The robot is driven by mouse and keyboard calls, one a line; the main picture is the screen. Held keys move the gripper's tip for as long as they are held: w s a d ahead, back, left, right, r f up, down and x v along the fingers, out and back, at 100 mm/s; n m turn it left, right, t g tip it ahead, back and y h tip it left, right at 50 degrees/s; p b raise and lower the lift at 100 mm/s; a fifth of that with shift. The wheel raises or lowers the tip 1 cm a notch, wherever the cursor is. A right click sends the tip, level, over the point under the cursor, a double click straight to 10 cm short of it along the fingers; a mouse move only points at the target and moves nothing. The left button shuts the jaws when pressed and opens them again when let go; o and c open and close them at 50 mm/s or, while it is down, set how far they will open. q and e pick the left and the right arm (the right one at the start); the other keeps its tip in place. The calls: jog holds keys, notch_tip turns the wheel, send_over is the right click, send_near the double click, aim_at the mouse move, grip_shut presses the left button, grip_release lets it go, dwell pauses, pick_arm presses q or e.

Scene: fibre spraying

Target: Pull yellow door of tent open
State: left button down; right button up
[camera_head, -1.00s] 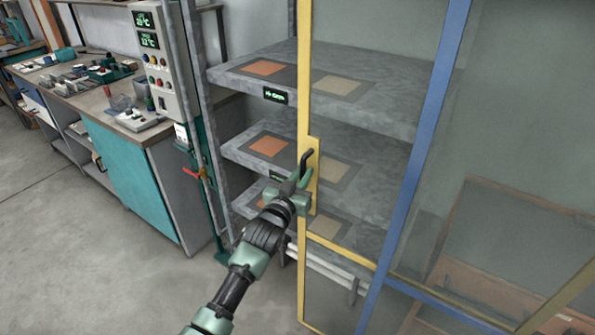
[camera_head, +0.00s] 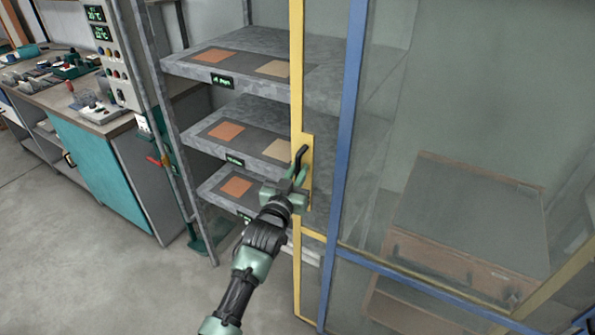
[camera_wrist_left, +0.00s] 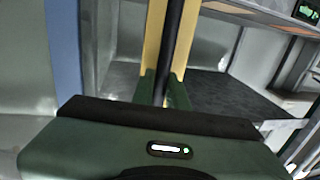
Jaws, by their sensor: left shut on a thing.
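The yellow-framed door (camera_head: 297,80) of the tent stands open at an angle, with shelves visible to its left and behind it. Its black handle (camera_head: 301,158) sits on a yellow plate at mid-height. My left gripper (camera_head: 297,178) is shut on the handle. In the left wrist view, the black handle bar (camera_wrist_left: 172,50) runs between the green fingers of my left gripper (camera_wrist_left: 164,90), in front of the yellow frame. My right gripper is not in view.
A blue post (camera_head: 345,120) stands right of the door. Grey shelves (camera_head: 330,60) hold orange and beige squares. A control box (camera_head: 107,50) and a workbench (camera_head: 110,170) are at left. The floor at lower left is clear.

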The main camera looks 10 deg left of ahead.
pick_arm(q)
jog(key=c, duration=1.4)
grip_release()
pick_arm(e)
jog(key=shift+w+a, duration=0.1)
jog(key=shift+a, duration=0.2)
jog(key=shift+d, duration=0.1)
pick_arm(q)
jog(key=shift+s+a, duration=0.1)
jog(key=shift+s, duration=0.35)
jog(key=s+a+b, duration=0.1)
jog(key=s, duration=0.6)
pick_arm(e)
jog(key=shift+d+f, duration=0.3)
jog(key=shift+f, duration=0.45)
pick_arm(q)
jog(key=shift+w, duration=0.1)
